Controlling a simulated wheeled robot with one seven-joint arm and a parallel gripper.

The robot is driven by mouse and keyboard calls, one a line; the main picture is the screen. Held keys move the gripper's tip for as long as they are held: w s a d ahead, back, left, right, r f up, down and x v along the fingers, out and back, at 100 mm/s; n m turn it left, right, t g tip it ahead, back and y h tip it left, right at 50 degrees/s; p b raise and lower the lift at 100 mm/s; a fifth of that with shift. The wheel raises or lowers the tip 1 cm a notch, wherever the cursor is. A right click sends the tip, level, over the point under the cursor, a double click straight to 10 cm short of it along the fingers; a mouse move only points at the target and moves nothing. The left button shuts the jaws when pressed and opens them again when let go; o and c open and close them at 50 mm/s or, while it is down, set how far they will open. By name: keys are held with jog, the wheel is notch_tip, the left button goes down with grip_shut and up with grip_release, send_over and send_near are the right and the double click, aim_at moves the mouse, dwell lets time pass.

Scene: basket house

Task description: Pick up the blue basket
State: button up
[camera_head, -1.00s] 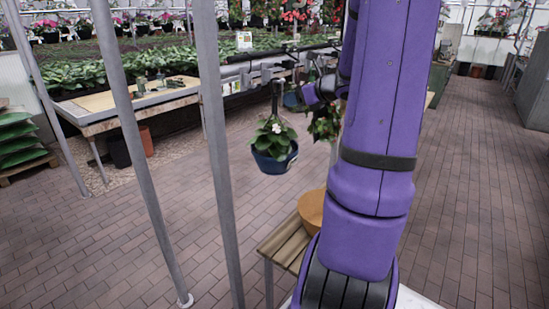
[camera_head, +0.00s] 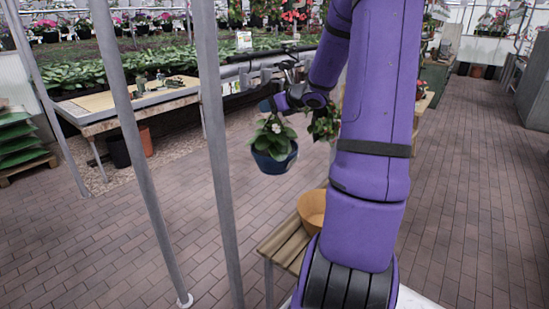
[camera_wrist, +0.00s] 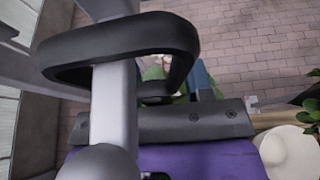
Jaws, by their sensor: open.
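The blue basket (camera_head: 273,158) hangs below a rail left of my arm in the head view, with green leaves and small white flowers in it. My gripper (camera_head: 281,102) is just above the plant, beside the basket's upright hanger. It is small here and its jaws are hard to make out, but they are open. In the wrist view, a black loop and a grey bar fill the near left. A blue patch (camera_wrist: 202,78) and green leaves show partly behind my gripper's dark edge. I cannot tell whether the jaws touch the hanger.
A grey rail (camera_head: 262,72) runs above the basket. A second hanging plant (camera_head: 322,125) is close on the right. Below stands a wooden slatted bench (camera_head: 284,243) with an orange pot (camera_head: 312,208). Grey posts (camera_head: 217,150) stand on the left. Brick floor is open between.

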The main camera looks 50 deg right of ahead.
jog(key=shift+c, duration=0.5)
grip_shut()
jog(key=shift+r, duration=0.1)
dwell(0.8)
